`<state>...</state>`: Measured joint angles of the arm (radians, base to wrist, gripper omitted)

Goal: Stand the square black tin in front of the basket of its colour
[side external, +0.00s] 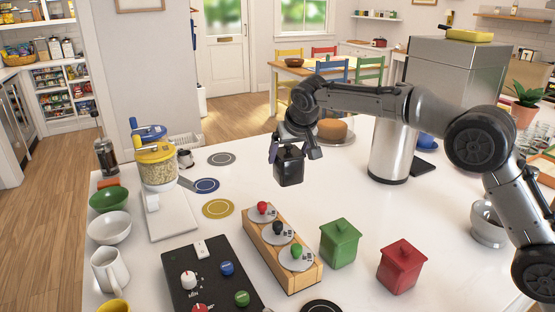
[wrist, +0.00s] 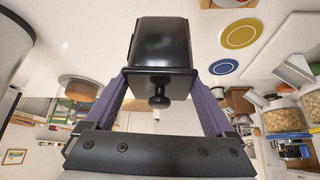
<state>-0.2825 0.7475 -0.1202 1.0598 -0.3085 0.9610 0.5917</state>
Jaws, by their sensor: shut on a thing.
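The square black tin (side external: 288,168) hangs in my gripper (side external: 292,150), above the white counter and clear of it. It is roughly upright. In the wrist view the tin (wrist: 162,45) sits between the two purple-grey fingers of my gripper (wrist: 163,82), its lid and round knob towards the camera. My gripper is shut on it. A green square tin (side external: 340,243) and a red square tin (side external: 402,265) stand on the counter at the front right. I cannot make out a black basket in either view.
A wooden rack (side external: 284,260) with knobbed grey discs stands in front, beside a black control panel (side external: 210,280). Yellow (side external: 218,209), blue (side external: 206,185) and grey (side external: 221,158) round mats lie left. A steel cylinder (side external: 391,150) stands right. Counter below the tin is clear.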

